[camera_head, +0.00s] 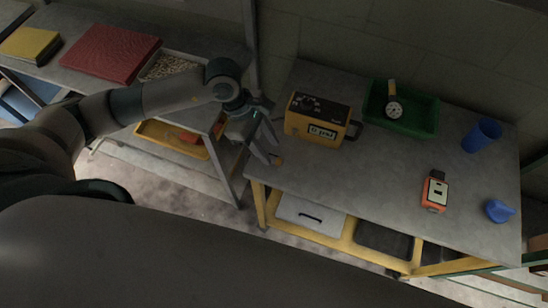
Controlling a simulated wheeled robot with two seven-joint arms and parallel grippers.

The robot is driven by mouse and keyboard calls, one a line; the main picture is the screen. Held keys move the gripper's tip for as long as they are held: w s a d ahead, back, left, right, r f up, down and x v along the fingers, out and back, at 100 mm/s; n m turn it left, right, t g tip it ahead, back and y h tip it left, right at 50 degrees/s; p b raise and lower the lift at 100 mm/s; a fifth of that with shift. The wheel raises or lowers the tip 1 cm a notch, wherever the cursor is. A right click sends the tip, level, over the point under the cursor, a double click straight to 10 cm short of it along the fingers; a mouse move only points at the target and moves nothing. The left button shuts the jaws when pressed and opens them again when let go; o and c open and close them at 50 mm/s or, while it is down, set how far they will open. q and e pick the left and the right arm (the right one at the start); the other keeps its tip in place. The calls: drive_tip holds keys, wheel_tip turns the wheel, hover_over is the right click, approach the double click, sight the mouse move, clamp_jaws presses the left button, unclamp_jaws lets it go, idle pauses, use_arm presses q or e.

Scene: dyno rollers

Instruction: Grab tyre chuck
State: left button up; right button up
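My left gripper (272,152) hangs over the left edge of the grey table, fingers apart and pointing down, with nothing seen between them. My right gripper is not in view.
A yellow-and-black device (317,120) stands right of the gripper. An orange meter (435,190), a blue cup (482,135) and a blue object (498,211) are at the right. The table's middle front is clear. A shelf with a red box (110,52) stands left.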

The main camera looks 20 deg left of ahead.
sight(278, 160)
use_arm(q)
drive_tip(key=shift+d+f+p, duration=0.3)
drive_tip(key=shift+f+p, duration=0.1)
drive_tip(key=shift+p, duration=0.3)
drive_tip(key=shift+p+x, duration=0.7)
drive_tip(key=shift+x, duration=0.05)
drive_tip(key=shift+p+x, duration=0.4)
drive_tip(key=shift+x, duration=0.6)
drive_tip(key=shift+w+d+f, duration=0.1)
drive_tip(key=shift+d+f, duration=0.1)
drive_tip(key=shift+f, duration=0.15)
drive_tip(key=shift+c, duration=0.3)
clamp_jaws()
